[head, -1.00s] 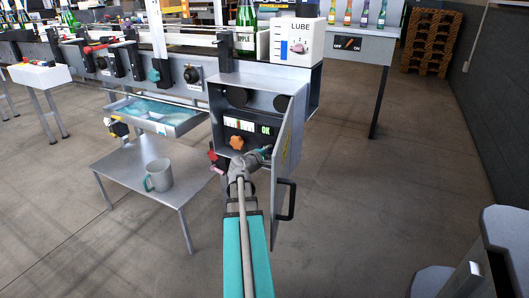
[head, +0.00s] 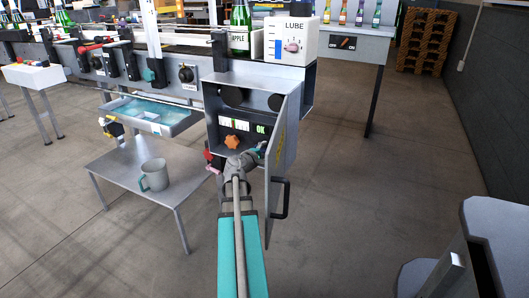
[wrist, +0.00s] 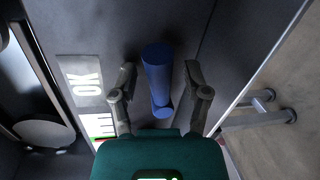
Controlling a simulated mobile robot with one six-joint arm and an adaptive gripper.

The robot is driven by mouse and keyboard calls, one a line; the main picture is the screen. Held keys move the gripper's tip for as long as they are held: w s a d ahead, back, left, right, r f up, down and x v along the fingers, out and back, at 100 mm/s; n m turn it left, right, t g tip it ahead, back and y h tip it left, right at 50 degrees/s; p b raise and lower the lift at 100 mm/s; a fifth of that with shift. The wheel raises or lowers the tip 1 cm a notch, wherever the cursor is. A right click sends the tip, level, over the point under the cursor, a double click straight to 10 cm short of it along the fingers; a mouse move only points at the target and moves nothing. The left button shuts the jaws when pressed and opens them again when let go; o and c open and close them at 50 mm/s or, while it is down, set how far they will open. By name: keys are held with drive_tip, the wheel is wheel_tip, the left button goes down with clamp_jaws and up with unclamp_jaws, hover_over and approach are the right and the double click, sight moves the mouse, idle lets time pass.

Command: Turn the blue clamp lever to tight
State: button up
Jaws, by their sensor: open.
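The blue clamp lever (wrist: 158,75) shows in the wrist view, on a dark grey panel. It lies between the two fingers of my gripper (wrist: 158,82), with a visible gap on each side. The fingers are open and hold nothing. In the head view my gripper (head: 261,149) reaches into the open grey cabinet (head: 248,82), beside its opened door. The lever cannot be made out there. A lit panel reading OK (wrist: 84,77) is left of the lever in the wrist view.
The cabinet door (head: 280,160) stands open just right of my gripper, with a black handle (head: 281,200). An orange knob (head: 232,142) is left of the gripper. A mug (head: 154,175) stands on a low metal table (head: 115,165). Open floor lies to the right.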

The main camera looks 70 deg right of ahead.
drive_tip(key=shift+c, duration=0.2)
drive_tip(key=shift+a+r, duration=0.1)
drive_tip(key=c, duration=0.4)
drive_tip(key=shift+w+a+r+m+p, duration=0.25)
drive_tip(key=shift+w+a+m+p, duration=0.1)
drive_tip(key=shift+m+p, duration=0.2)
clamp_jaws()
drive_tip(key=w+a+r+m+g+y+p, duration=0.1)
drive_tip(key=w+a+r+m+y+p, duration=0.1)
drive_tip(key=a+r+m+p, duration=0.2)
drive_tip(key=w+a+r+m+g+y+p, duration=0.1)
drive_tip(key=a+r+m+p, duration=0.3)
drive_tip(key=a+m+p, duration=0.5)
drive_tip(key=shift+w+m+g+y+p, duration=0.35)
drive_tip(key=shift+w+m+y, duration=0.5)
drive_tip(key=shift+m, duration=0.3)
